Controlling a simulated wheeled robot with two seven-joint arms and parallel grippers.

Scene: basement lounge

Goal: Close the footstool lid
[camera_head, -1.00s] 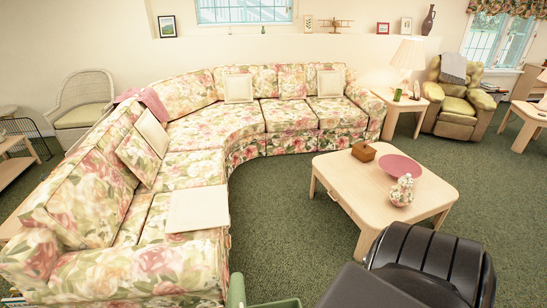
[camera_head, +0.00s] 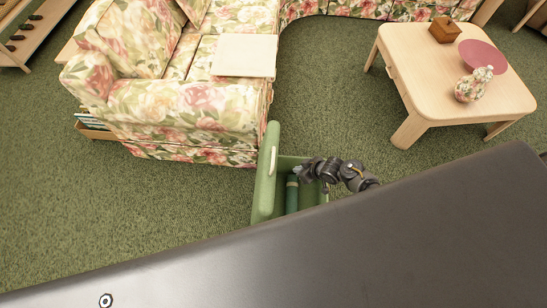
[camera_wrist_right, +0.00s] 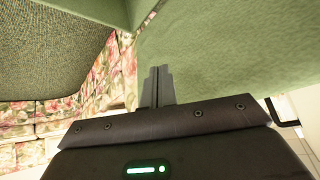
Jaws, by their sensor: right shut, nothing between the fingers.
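The green footstool (camera_head: 319,196) stands on the carpet just past the end of the sofa. Its lid (camera_head: 266,178) is open and stands nearly upright on the left side of the box. A dark green object (camera_head: 292,196) shows inside. My right gripper (camera_head: 297,170) is over the opening, close to the lid's inner side. In the right wrist view its fingers (camera_wrist_right: 157,86) are shut and empty, pointing along a green surface (camera_wrist_right: 230,45); I cannot tell whether they touch it. The near part of the footstool is hidden. My left gripper is not in view.
The wooden coffee table (camera_head: 430,75) stands at the upper right. A dark surface covers the bottom. Open carpet (camera_head: 60,185) lies at left.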

